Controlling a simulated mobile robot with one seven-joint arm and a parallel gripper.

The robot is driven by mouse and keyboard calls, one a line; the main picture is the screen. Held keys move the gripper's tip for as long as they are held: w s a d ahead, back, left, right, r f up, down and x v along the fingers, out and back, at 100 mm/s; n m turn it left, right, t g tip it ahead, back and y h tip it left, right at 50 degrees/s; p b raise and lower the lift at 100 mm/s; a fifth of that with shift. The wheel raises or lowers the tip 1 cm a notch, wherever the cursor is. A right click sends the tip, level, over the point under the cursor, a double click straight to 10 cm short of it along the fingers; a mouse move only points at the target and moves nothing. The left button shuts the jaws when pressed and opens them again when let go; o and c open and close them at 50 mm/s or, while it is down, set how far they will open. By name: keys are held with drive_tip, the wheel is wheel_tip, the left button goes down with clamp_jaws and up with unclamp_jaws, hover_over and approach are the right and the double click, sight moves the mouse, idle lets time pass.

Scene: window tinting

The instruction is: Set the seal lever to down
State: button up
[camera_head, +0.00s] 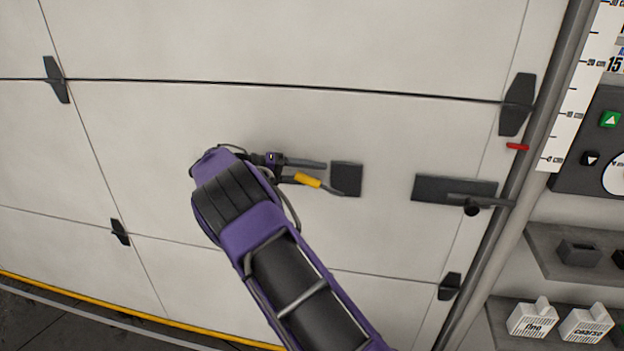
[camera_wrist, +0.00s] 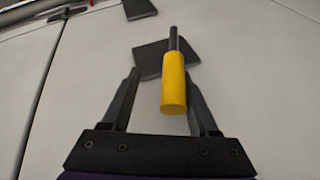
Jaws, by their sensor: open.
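The seal lever (camera_head: 307,180) has a yellow grip on a thin dark rod. The rod comes from a dark square plate (camera_head: 347,178) on the white panelled door. In the head view the lever points left from the plate, slightly upward. My gripper (camera_head: 318,173) is at the lever, its fingers pointing right toward the plate. In the wrist view the yellow grip (camera_wrist: 173,86) stands in front of the gap between my open fingers (camera_wrist: 160,76), closer to the right finger. I cannot tell whether a finger touches it.
A dark latch plate with a handle (camera_head: 440,189) is right of the lever, beside a grey vertical pipe (camera_head: 517,180). Shelves with white labelled boxes (camera_head: 532,318) stand at lower right. The door around the lever is flat and clear.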

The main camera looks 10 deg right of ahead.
wheel_tip(320, 180, up, 8)
drive_tip(key=shift+r, duration=0.3)
